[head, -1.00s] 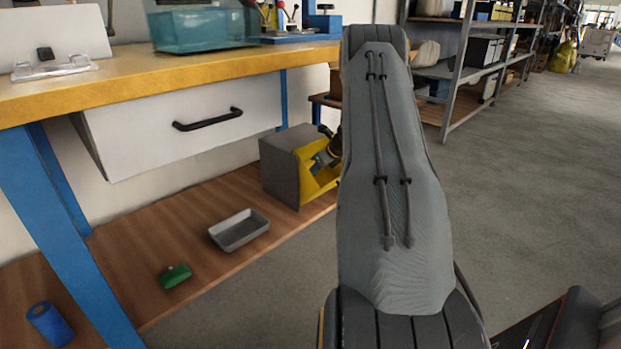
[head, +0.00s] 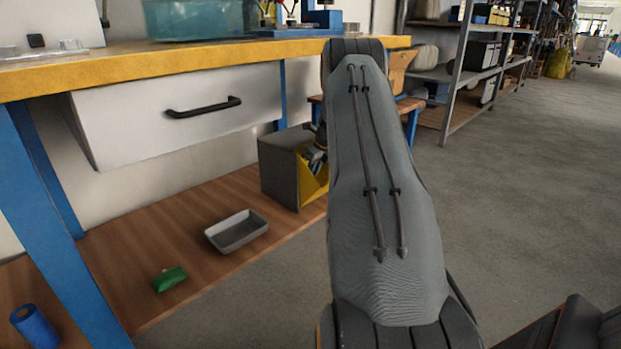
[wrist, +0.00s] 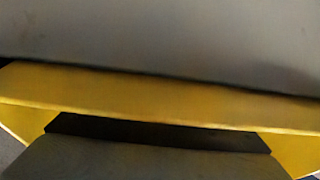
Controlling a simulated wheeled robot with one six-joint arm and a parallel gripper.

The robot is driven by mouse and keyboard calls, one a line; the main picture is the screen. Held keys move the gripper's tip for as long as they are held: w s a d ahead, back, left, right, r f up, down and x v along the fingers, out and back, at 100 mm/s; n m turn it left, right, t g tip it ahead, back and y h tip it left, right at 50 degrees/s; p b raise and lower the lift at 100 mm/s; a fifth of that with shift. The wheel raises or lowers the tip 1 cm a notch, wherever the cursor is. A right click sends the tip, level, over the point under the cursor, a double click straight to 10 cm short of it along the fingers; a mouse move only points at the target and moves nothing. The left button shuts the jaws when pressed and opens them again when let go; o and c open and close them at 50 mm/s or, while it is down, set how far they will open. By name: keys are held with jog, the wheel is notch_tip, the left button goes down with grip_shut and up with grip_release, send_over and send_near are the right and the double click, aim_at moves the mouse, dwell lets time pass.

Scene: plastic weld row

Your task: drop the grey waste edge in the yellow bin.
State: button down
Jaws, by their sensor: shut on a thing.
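The yellow bin (head: 313,187) stands on the wooden lower shelf, beside my forearm, with a grey side and a yellow sloping front. My gripper (head: 316,157) is small and dark at the bin's yellow part, partly hidden by my arm. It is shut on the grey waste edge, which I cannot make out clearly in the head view. In the wrist view a yellow band of the bin (wrist: 150,97) crosses the middle, close to the camera. Grey surfaces fill the top and bottom of that view; I cannot tell which, if any, is the waste edge. The fingertips are not distinct there.
Floor on the right is open.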

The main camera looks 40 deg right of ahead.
jog(key=shift+f, duration=0.35)
jog(key=shift+f, duration=0.2)
jog(key=c, duration=1.8)
grip_release()
